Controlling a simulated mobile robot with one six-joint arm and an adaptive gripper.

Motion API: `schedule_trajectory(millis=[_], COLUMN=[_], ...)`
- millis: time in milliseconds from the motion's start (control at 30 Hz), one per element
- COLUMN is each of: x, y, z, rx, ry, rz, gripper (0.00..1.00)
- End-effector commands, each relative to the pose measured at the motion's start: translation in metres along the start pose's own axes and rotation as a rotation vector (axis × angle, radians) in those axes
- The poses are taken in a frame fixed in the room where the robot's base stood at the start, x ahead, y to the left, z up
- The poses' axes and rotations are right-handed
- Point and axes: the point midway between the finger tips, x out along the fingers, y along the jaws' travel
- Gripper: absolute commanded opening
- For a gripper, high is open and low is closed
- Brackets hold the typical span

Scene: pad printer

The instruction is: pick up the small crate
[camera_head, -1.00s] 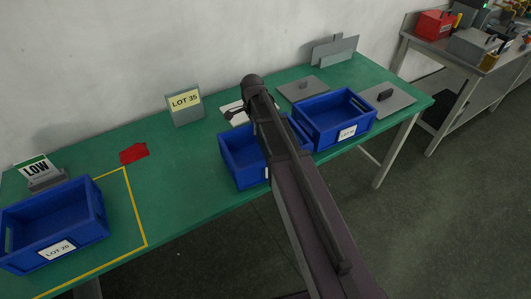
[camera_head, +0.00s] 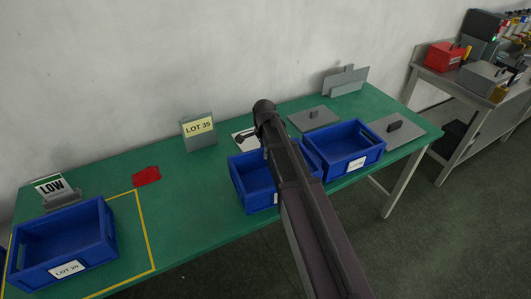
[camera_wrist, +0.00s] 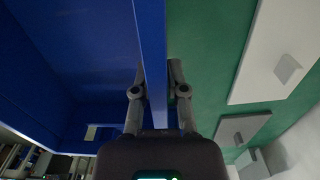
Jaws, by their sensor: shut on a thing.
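Three blue crates stand on the green table. The middle crate (camera_head: 247,183) is the smallest-looking and is partly covered by my arm; the right crate (camera_head: 345,150) and the left crate (camera_head: 65,245) show more fully. In the wrist view my gripper (camera_wrist: 157,75) is shut on a blue crate wall (camera_wrist: 152,40), one finger on each side of it. The crate's inside (camera_wrist: 75,60) fills the left of that view. This looks like the middle crate. My fingers are hidden behind my arm in the head view. The crate appears to rest on the table.
A LOT 35 sign (camera_head: 198,130), a red piece (camera_head: 146,176) and a LOW sign (camera_head: 51,186) stand or lie on the table (camera_head: 190,215). Grey plates (camera_head: 313,118) lie behind the right crate. A yellow outline (camera_head: 147,235) borders the left crate. A metal bench (camera_head: 465,94) stands at right.

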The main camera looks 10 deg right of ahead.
Motion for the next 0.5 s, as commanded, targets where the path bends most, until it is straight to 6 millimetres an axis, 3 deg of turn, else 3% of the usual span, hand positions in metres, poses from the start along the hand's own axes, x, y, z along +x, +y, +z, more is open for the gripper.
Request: schedule_trajectory(millis=[100, 500], x=[-0.017, -0.02], y=[0.0, 0.097], z=[0.0, 0.019], rx=[0.0, 0.001], ry=[0.0, 0.0], rz=[0.001, 0.001], gripper=[0.0, 0.0])
